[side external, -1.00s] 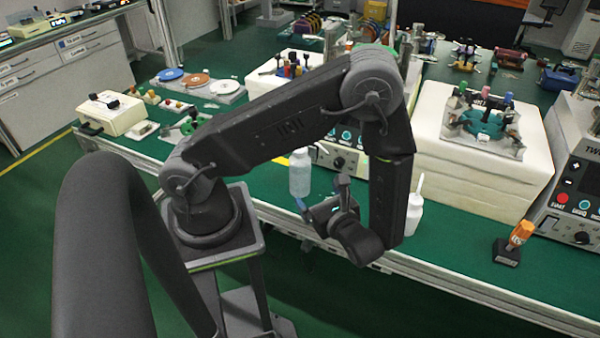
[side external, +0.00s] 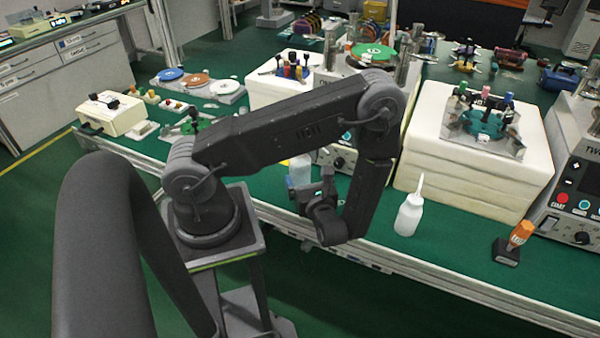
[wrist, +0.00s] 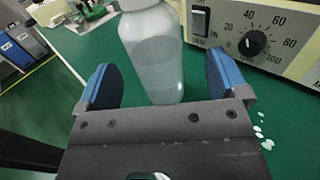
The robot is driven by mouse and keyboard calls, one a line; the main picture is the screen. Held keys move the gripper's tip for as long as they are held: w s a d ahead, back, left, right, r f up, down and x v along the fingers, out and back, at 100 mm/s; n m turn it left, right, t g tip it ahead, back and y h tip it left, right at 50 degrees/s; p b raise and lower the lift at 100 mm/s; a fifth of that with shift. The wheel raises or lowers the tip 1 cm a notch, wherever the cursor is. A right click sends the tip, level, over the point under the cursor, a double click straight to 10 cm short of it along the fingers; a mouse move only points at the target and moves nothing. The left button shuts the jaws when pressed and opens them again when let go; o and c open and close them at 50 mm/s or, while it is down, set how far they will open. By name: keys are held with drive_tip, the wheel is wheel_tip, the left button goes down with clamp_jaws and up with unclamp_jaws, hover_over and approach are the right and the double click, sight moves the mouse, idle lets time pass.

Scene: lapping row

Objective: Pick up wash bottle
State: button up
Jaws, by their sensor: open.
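The wash bottle (side external: 299,172) is a translucent bottle with liquid in it, standing upright on the green bench top. In the side view my gripper partly covers it. In the wrist view the wash bottle (wrist: 155,60) stands upright in line with the gap between my two blue finger pads, its top cut off by the frame. My gripper (side external: 310,188) is open, with a finger on each side of the gap (wrist: 163,78) and nothing held. Clear green shows between the bottle and both pads. I cannot tell how far the bottle reaches between them.
A white bottle with a pointed nozzle (side external: 409,215) stands to the right of my arm. An orange-handled tool in a black stand (side external: 513,243) is further right. A machine with a dial (wrist: 255,40) stands close behind and right of the wash bottle. White flecks (wrist: 262,130) lie at right.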

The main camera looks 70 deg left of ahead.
sight(303, 175)
drive_tip(key=a, duration=0.4)
drive_tip(key=shift+s+a, duration=0.15)
drive_tip(key=shift+a, duration=0.25)
drive_tip(key=shift+c, duration=0.3)
drive_tip(key=c, duration=1.1)
